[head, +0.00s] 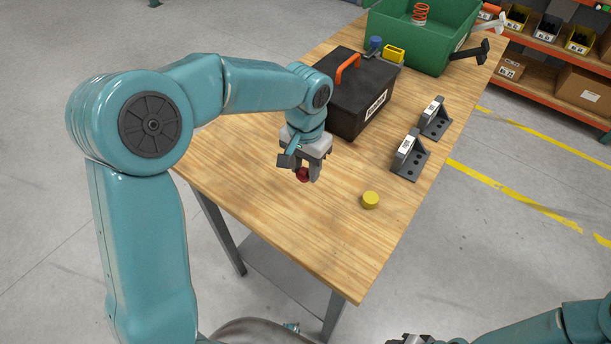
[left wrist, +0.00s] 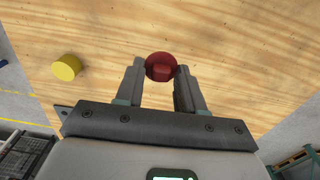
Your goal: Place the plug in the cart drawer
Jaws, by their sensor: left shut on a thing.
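My left gripper (head: 306,174) is shut on a small round red plug (head: 302,175), over the wooden bench. The plug also shows between the two fingertips in the left wrist view (left wrist: 161,67). The frames do not show clearly whether it touches the bench top. A yellow round plug-like piece (head: 370,200) lies on the bench, to the right of my left gripper; it also shows in the left wrist view (left wrist: 66,67). My right gripper (head: 410,340) is only partly seen at the bottom edge, so its jaws cannot be judged. I see no cart drawer that I can identify.
A black toolbox (head: 356,108) with an orange handle stands behind my left gripper. Two grey brackets (head: 409,157) stand on the right side of the bench (head: 320,240). A green bin (head: 408,40) is at the far end. The near part of the bench is clear.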

